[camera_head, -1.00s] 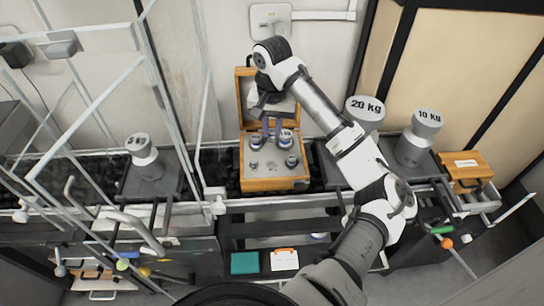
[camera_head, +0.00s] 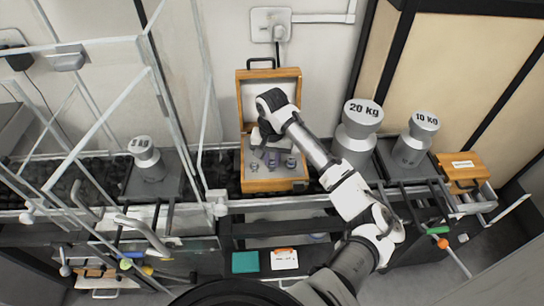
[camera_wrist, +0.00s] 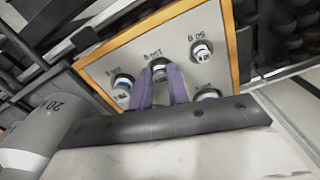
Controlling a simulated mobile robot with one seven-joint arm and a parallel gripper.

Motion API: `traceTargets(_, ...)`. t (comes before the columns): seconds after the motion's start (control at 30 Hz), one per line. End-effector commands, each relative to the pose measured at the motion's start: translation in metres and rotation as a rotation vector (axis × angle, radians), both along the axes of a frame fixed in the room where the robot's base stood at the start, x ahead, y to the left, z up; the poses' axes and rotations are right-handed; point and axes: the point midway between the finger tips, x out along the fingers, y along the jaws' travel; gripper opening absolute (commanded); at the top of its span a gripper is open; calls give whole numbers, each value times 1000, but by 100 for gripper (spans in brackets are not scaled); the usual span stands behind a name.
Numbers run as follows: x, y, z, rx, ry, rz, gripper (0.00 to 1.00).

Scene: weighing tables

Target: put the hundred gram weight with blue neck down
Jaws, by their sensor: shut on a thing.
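In the head view my gripper (camera_head: 271,158) is lowered over the plate of the open wooden weight box (camera_head: 276,186), its purple fingers pointing down. In the wrist view my gripper (camera_wrist: 160,84) is shut on a small metal weight (camera_wrist: 159,67), which I take as the hundred gram weight. The fingers hide most of it, so its neck colour is unclear. It is at or just above the plate; I cannot tell whether it touches. Around it, a 50 g weight (camera_wrist: 202,51), a weight at left (camera_wrist: 123,83) and one at right (camera_wrist: 207,94) stand on the plate.
The raised box lid (camera_head: 285,89) stands behind my gripper. A 20 kg weight (camera_head: 358,134) and a 10 kg weight (camera_head: 414,141) stand to the right, with a closed wooden case (camera_head: 465,170) beyond. Another large weight (camera_head: 146,157) is at left, near metal frame bars.

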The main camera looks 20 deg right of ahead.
Motion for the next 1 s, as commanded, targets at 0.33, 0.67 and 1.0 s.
traceTargets(0.33, 0, 0, -4, 0, 0, 0, 34)
traceTargets(0.67, 0, 0, -4, 0, 0, 0, 39)
traceTargets(1.0, 0, 1, 24, 1, -5, 2, 39)
